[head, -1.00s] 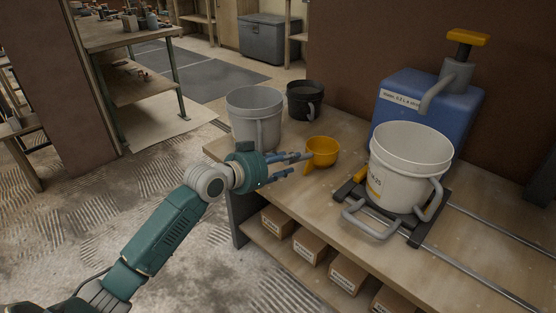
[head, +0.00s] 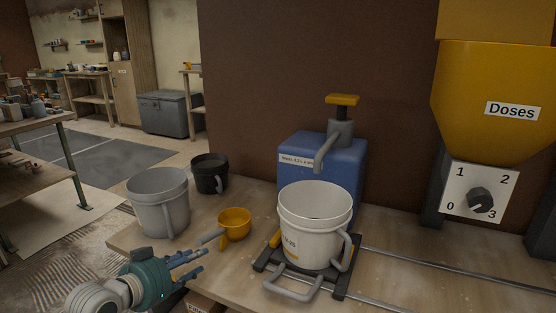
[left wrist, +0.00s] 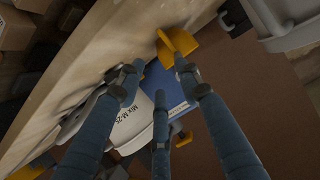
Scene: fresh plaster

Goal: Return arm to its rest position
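My left gripper (head: 197,263) is at the front left of the bench, low and to the left of the yellow scoop (head: 234,224). In the left wrist view its blue fingers (left wrist: 160,80) are spread apart with nothing held between them. The scoop (left wrist: 178,44) shows there just beyond the fingertips; whether one finger touches it I cannot tell. In the head view the gripper and scoop look apart. My left forearm is mostly cut off at the bottom of the head view. My right gripper is not in view.
On the bench (head: 390,268) stand a grey bucket (head: 158,205), a black bucket (head: 210,174), a white bucket (head: 312,235) on a dark railed carriage, and a blue tank (head: 345,160) with a pump. A yellow hopper (head: 490,100) with a dose dial hangs at right. Open floor lies left.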

